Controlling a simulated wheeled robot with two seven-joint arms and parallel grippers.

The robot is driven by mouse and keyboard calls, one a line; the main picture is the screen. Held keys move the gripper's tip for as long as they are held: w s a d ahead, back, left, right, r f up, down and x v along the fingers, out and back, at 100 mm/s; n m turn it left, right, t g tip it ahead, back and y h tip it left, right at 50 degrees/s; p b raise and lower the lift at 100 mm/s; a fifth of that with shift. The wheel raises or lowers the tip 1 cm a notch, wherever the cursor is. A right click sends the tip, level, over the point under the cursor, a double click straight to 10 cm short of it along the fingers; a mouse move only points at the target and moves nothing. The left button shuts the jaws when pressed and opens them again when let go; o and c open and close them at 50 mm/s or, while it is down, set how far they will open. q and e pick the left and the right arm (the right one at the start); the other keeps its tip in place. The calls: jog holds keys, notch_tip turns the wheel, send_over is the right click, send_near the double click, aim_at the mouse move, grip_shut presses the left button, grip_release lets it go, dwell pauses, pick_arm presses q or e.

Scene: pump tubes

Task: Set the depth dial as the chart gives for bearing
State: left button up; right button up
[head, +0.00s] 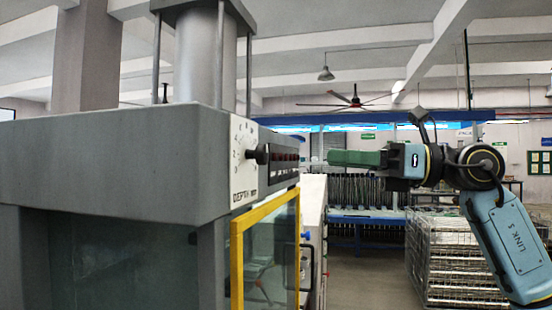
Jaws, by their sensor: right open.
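The depth dial is a black knob (262,155) on a white plate (243,150) with numbers and the word DEPTH, on the grey press head. The numbers are too small to read surely, and the dial's setting cannot be told at this angle. No chart can be made out in the head view. My right gripper (332,158) comes in from the right with green fingers pointing left toward the dial. It is open and empty, with a clear gap between its fingertips and the knob. My left gripper is not in view.
The grey press head (110,160) fills the left side, with a dark indicator strip (285,153) beside the dial. Below it is a yellow-framed clear guard door (265,250). A wire cage (455,260) stands at the right. Open air lies between gripper and press.

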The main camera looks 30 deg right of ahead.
aim_at(266, 156)
jog(key=shift+h, duration=0.6)
jog(key=p+x, duration=0.2)
jog(key=x, duration=0.1)
jog(key=p+x, duration=0.1)
jog(key=x, duration=0.3)
jog(key=p+x, duration=0.2)
jog(key=x, duration=0.1)
jog(key=shift+w+r+p, duration=0.3)
jog(key=shift+w+r, duration=0.1)
jog(key=shift+w+a+f, duration=0.1)
jog(key=shift+w+a, duration=0.25)
jog(key=c, duration=1)
